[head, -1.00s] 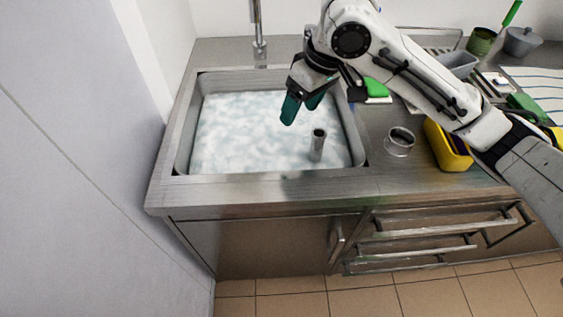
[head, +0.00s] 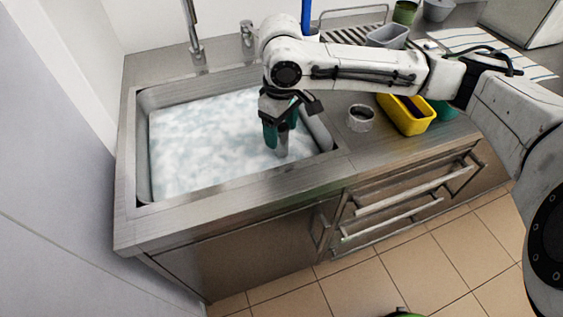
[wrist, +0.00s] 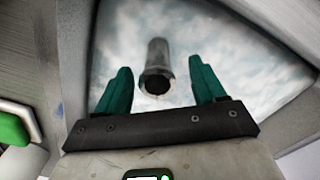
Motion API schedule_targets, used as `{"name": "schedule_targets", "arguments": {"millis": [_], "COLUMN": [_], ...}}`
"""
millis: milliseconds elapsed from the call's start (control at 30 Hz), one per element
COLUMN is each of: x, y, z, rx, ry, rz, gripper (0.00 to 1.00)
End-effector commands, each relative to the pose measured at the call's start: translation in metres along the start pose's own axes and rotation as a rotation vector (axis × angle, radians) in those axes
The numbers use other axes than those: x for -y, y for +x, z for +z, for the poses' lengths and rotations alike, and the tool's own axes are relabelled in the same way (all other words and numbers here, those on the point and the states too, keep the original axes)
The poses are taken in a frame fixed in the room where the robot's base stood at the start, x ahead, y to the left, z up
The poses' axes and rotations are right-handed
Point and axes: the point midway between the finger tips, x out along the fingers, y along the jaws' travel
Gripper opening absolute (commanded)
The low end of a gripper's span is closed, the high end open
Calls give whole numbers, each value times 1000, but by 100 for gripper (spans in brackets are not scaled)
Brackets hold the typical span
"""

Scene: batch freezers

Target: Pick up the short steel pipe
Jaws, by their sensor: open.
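The short steel pipe (head: 282,146) stands upright out of the foamy water in the sink, near its front right corner. In the wrist view the grey pipe (wrist: 157,70) shows its hollow round end, between and a little beyond the two green fingers. My gripper (head: 282,138) points down over the sink at the pipe, its green fingers spread on either side. In the wrist view my gripper (wrist: 160,85) is open, with a gap between each finger and the pipe. The lower part of the pipe is hidden by the foam.
The sink (head: 143,160) has a raised steel rim. On the counter to its right are a metal ring-shaped cup (head: 360,117) and a yellow bin (head: 408,122). A faucet (head: 192,28) stands behind the sink. A wall closes off the left side.

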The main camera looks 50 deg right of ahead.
Motion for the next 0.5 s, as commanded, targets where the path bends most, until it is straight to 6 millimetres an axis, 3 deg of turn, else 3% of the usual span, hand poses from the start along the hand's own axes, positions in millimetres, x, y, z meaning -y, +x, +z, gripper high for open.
{"name": "schedule_targets", "arguments": {"millis": [200,500], "x": [-2,-2], "y": [31,37], "z": [1,1], "rx": [2,0], "ry": [0,-1], "rz": [0,0], "gripper": [69,69]}}
